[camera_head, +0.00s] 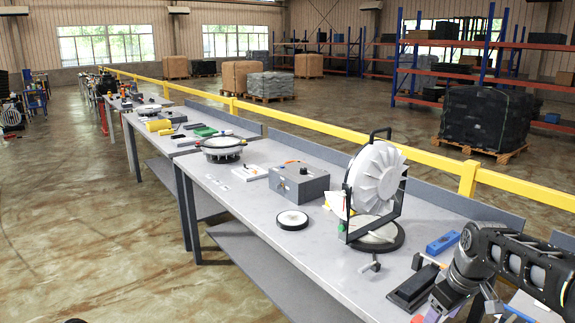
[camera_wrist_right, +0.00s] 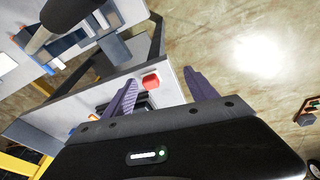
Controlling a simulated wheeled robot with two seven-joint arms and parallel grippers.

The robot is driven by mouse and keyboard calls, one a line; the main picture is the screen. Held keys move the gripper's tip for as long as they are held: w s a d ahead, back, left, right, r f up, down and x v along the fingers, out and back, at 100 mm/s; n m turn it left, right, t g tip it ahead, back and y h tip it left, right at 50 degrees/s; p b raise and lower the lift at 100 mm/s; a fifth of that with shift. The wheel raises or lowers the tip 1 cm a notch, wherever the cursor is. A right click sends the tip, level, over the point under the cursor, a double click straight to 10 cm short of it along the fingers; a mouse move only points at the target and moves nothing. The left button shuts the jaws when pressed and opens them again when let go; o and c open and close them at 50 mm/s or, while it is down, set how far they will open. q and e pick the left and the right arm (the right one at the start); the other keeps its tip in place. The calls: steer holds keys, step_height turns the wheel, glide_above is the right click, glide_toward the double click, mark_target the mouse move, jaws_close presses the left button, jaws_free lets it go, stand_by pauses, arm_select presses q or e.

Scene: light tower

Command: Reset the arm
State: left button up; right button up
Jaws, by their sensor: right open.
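My right arm (camera_head: 510,262) comes in from the right edge of the head view over the near right end of the workbench. My right gripper (camera_wrist_right: 159,78) is open in the wrist view, with its two purple fingers apart and nothing seen between their tips. In the head view the gripper is at the bottom edge and partly cut off. A small red block-like part (camera_wrist_right: 150,81) shows beyond the gap, nearer the left finger. My left gripper is not in view.
The grey workbench (camera_head: 250,205) carries a white fan-like disc (camera_head: 375,178) in a black frame, a grey box (camera_head: 299,184), a round white disc (camera_head: 292,220), a black block (camera_head: 412,288) and a blue tool (camera_head: 443,243). A yellow rail (camera_head: 330,132) runs behind. Open floor lies left.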

steer(key=w+a+f+m+t+y, duration=0.15)
steer(key=w+a+f, duration=0.25)
steer(key=a+f, duration=0.5)
steer(key=s+a+f+m+y, duration=0.1)
steer(key=s+a+f+m, duration=0.2)
steer(key=f, duration=0.4)
steer(key=s+a+f+m, duration=0.1)
steer(key=s+a+f, duration=0.2)
steer(key=a+f, duration=0.4)
steer(key=s+a+f+g, duration=0.1)
steer(key=s+a+f, duration=0.2)
steer(key=s, duration=0.5)
steer(key=s+a+f+m+g+y, duration=0.1)
steer(key=s+a+f, duration=0.2)
steer(key=s+f, duration=0.3)
steer(key=s+a+f+g, duration=0.1)
steer(key=s+a+f, duration=0.2)
steer(key=s, duration=0.7)
steer(key=shift+s+a+f, duration=0.2)
steer(key=shift+a+f, duration=0.2)
steer(key=shift+f, duration=0.35)
steer(key=shift+g+y, duration=0.25)
